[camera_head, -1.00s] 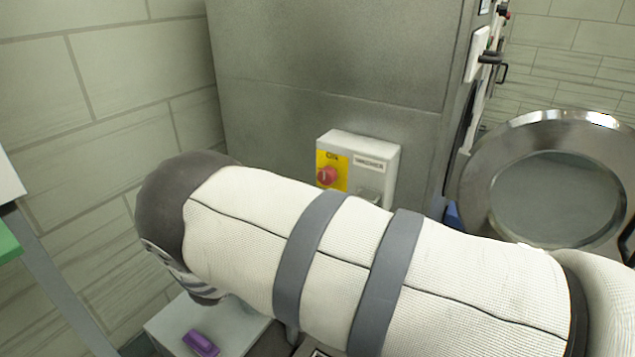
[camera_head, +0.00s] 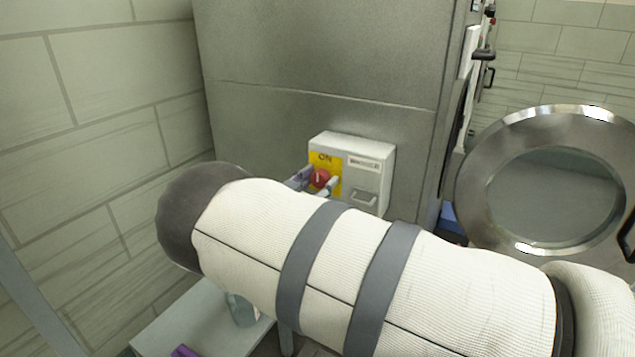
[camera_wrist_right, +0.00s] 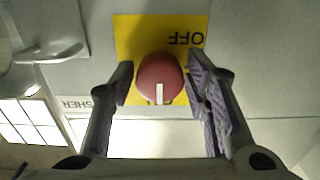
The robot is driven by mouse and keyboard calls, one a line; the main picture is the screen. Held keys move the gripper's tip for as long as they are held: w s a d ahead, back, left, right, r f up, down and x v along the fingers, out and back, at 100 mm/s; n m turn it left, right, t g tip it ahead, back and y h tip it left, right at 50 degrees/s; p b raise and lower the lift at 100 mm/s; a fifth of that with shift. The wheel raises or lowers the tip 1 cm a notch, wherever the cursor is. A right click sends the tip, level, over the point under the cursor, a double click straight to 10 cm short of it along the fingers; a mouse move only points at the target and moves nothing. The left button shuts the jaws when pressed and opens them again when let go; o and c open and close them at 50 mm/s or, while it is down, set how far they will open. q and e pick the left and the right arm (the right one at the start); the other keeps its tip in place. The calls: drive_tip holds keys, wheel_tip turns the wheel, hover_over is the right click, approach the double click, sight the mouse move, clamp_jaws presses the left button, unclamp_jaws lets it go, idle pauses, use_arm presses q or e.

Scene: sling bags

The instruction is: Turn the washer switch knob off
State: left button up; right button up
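The washer switch is a white box (camera_head: 370,160) on the grey machine's side, with a yellow plate and a round red knob (camera_head: 320,178). "ON" shows above the knob in the head view. In the right wrist view the knob (camera_wrist_right: 160,78) sits on the yellow plate (camera_wrist_right: 128,32), with "OFF" upside down above it and its white mark pointing down, away from "OFF". My right gripper (camera_wrist_right: 160,82) is open, one finger on each side of the knob, with narrow gaps visible. My right forearm hides part of the scene below. My left gripper is not in view.
A round steel washer door (camera_head: 480,190) stands open at the right. A tiled wall (camera_head: 85,140) is at the left. A pale surface (camera_head: 190,320) with a purple item (camera_head: 184,351) and a clear bluish container (camera_head: 242,309) lies below my forearm.

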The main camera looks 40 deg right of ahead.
drive_tip(key=c, duration=0.6)
drive_tip(key=shift+n, duration=0.3)
drive_tip(key=shift+f+n, duration=0.1)
drive_tip(key=shift+n, duration=0.9)
drive_tip(key=n, duration=0.4)
drive_tip(key=shift+n+b, duration=0.3)
drive_tip(key=shift+b, duration=0.1)
drive_tip(key=n, duration=0.5)
drive_tip(key=shift+s, duration=0.1)
drive_tip(key=n, duration=0.5)
drive_tip(key=shift+n, duration=0.3)
